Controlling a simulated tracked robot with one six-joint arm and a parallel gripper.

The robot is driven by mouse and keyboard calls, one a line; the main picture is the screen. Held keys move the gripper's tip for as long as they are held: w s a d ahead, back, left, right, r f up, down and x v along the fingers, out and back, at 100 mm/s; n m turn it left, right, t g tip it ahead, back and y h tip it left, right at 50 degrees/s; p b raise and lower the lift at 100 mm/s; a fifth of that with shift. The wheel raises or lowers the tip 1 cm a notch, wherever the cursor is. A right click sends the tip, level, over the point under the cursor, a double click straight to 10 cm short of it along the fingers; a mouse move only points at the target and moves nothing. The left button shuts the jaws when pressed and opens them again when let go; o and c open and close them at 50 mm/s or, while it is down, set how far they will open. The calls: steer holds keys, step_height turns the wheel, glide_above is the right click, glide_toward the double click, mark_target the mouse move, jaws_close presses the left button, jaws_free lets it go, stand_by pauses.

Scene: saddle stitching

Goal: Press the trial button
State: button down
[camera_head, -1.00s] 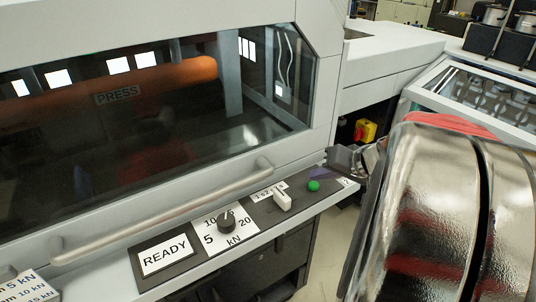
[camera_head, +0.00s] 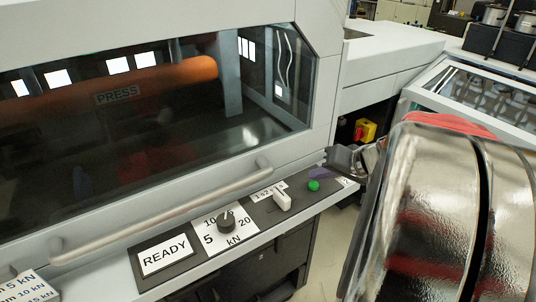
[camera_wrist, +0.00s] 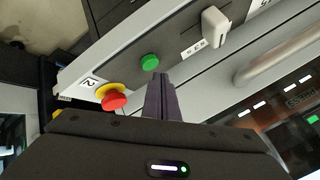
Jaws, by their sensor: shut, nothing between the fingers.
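The green button (camera_head: 313,186) sits on the dark control strip below the press window, and it also shows in the wrist view (camera_wrist: 150,62). I cannot read a label naming it the trial button. My gripper (camera_wrist: 160,78) is shut and empty in the wrist view, its fingertips just short of the green button in the picture; whether they touch it I cannot tell. In the head view my gripper (camera_head: 326,172) is partly seen beside the button, with my arm at the right.
A white lever (camera_head: 282,201), a force knob (camera_head: 226,224) and a READY sign (camera_head: 165,256) line the strip. A red button with a yellow collar (camera_wrist: 115,102) is left of my fingers in the wrist view. A long handle (camera_head: 160,212) runs below the window.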

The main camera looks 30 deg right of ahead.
mark_target(317, 187)
steer(key=shift+f, duration=0.9)
stand_by(1.4)
steer(key=shift+r, duration=0.95)
steer(key=shift+r, duration=2.5)
